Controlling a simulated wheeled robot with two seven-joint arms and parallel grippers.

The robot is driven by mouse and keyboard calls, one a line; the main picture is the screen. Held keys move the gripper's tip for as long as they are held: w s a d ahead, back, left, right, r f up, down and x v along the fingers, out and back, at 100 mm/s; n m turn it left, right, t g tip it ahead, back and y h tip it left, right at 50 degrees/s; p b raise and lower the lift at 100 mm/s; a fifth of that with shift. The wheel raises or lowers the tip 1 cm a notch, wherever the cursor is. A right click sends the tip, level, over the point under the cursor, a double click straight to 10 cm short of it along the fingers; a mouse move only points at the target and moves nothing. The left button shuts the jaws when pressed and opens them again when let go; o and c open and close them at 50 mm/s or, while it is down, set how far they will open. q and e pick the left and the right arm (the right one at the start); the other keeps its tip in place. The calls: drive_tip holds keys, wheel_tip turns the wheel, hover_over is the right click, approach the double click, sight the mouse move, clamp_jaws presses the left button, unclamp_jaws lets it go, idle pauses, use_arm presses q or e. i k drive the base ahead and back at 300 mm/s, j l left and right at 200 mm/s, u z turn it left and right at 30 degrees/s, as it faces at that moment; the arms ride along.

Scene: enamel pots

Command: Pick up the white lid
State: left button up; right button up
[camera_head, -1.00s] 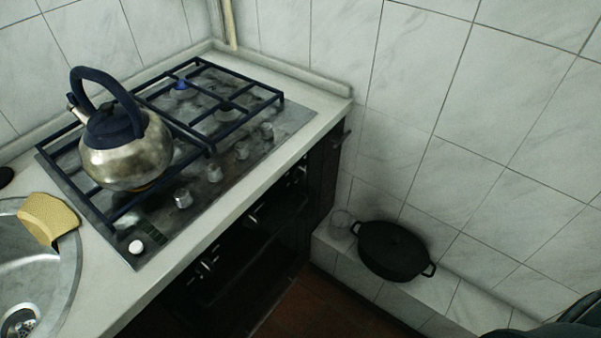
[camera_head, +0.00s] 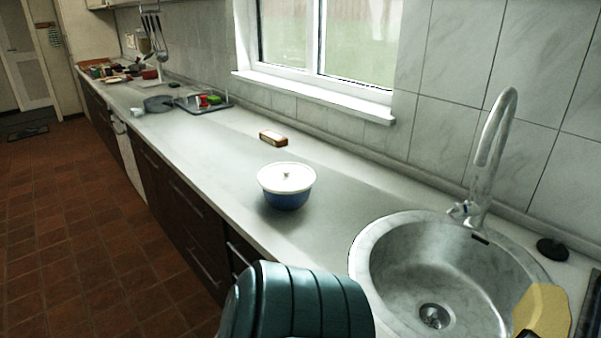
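The white lid (camera_head: 286,177) sits on a blue enamel pot (camera_head: 287,199) on the countertop, in the middle of the head view. A small knob stands up at the lid's centre. A teal, ribbed arm part of mine shows at the bottom centre, nearer than the pot and apart from it. Neither of my grippers is in view.
The round sink (camera_head: 440,275) with its tall faucet (camera_head: 487,160) is to the right of the pot. A yellow sponge (camera_head: 545,308) lies at the lower right. A small brown block (camera_head: 273,139) lies behind the pot. The counter (camera_head: 215,160) left of the pot is mostly clear.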

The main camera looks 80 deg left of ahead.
sight(282, 178)
drive_tip(key=u, duration=2.8)
